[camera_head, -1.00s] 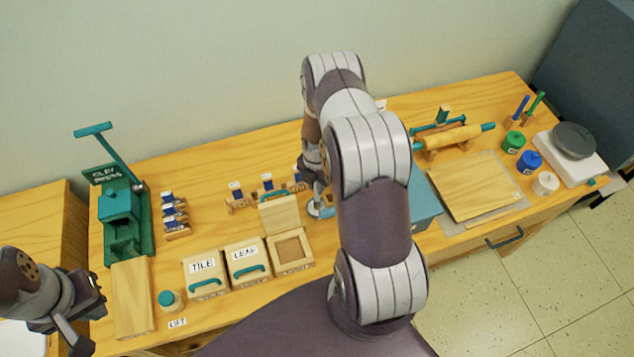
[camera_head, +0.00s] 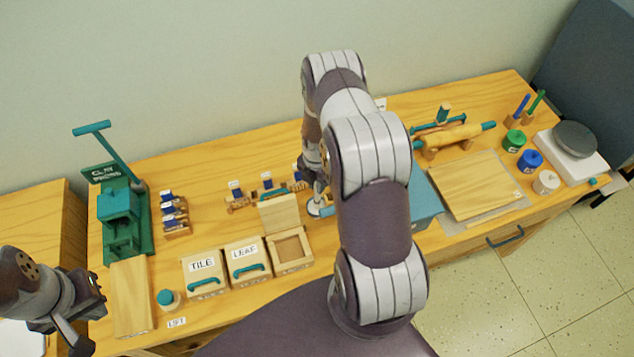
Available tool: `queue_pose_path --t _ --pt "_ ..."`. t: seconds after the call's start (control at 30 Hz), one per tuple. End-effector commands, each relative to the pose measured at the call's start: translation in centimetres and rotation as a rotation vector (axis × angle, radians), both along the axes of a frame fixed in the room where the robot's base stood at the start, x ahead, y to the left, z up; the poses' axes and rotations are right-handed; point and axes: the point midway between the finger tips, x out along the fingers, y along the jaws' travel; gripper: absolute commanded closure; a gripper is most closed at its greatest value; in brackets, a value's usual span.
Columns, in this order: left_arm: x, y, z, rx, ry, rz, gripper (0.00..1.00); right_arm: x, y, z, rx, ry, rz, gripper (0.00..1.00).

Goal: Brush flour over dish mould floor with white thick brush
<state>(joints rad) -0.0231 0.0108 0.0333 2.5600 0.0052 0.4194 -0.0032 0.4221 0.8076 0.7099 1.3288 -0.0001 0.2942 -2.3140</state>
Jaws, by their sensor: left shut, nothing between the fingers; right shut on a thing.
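The open wooden mould (camera_head: 291,252) stands at the right end of a row of moulds, its lid (camera_head: 280,212) raised behind it. No label shows on it, so I cannot tell that it is the dish mould. My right gripper (camera_head: 318,196) is behind and right of it, partly hidden by my own arm. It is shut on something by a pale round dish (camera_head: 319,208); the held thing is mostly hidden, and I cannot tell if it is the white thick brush. My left gripper (camera_head: 86,325) is shut and empty at the lower left, near the table's front left corner.
Closed moulds labelled TILE (camera_head: 205,274) and LEAF (camera_head: 246,261) stand to the left. A green clay press (camera_head: 122,215) is at the far left. A blue box (camera_head: 424,203), a board (camera_head: 475,186), a rolling pin (camera_head: 455,136), paint pots (camera_head: 529,161) and a scale (camera_head: 572,152) fill the right.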

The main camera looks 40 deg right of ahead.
Motion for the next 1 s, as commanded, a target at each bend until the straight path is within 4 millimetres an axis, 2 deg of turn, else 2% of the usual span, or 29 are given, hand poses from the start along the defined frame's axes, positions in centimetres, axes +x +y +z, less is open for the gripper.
queue_pose_path --t 0.53,1.0 --pt "0.0 0.0 0.2 0.0 0.0 0.0 1.0 -0.1 0.1 0.1 0.001 0.003 0.0 1.0" --pt "0.0 0.0 3.8 0.0 0.0 0.0 1.0 0.0 0.0 5.2 0.0 0.0 0.0 1.0"
